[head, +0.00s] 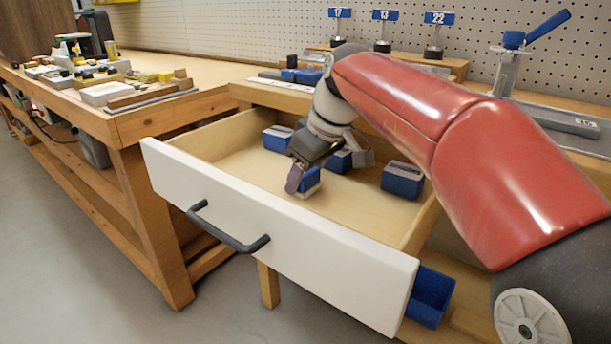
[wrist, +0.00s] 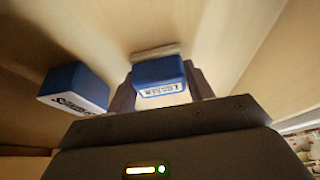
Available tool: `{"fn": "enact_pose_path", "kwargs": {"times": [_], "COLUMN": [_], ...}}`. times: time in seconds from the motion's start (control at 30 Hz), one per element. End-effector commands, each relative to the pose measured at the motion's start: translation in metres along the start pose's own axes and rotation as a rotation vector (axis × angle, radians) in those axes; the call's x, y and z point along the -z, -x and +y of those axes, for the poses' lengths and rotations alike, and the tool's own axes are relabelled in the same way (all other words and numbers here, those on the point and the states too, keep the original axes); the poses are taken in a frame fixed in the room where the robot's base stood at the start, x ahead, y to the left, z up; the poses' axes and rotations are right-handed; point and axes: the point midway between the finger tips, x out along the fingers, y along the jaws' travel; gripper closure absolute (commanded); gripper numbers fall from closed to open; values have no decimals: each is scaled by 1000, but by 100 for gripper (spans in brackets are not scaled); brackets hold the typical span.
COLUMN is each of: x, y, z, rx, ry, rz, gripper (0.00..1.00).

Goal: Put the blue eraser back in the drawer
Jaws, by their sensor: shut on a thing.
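My gripper (head: 303,178) is inside the open drawer (head: 275,225), which has a white front and a dark handle. It is shut on a blue eraser (head: 311,181) with a pale underside. In the wrist view the held eraser (wrist: 158,72) sits between the two fingers, its lettered white label showing. I cannot tell whether it touches the drawer floor. Other blue blocks lie in the drawer: one at the back left (head: 277,139), one partly hidden behind my gripper (head: 340,162), and one at the right (head: 402,181). A neighbouring blue block (wrist: 75,85) shows left in the wrist view.
A blue bin (head: 430,296) sits below the drawer's right end. A wooden bench (head: 150,122) with a cluttered top stands at the left. Numbered blue tags (head: 384,15) and a metal stand with a blue lever (head: 513,42) are behind. The drawer's left floor is bare.

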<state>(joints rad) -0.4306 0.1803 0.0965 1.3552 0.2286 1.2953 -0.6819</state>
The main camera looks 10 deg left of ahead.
Motion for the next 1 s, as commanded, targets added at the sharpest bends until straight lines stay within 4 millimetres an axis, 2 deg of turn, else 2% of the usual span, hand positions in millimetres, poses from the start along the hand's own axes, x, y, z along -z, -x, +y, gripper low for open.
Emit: {"fn": "enact_pose_path", "kwargs": {"times": [0.27,0.3,0.43,0.77,0.87,1.0], "x": [-1,-1,-1,1,1,2], "y": [-3,-2,-2,1,11,38], "z": [0,0,0,0,0,1], "rx": [0,-1,0,0,-2,-3], "ry": [0,0,0,1,0,0], "rz": [0,0,0,0,2,3], "gripper": [69,44,27,26,26,26]}}
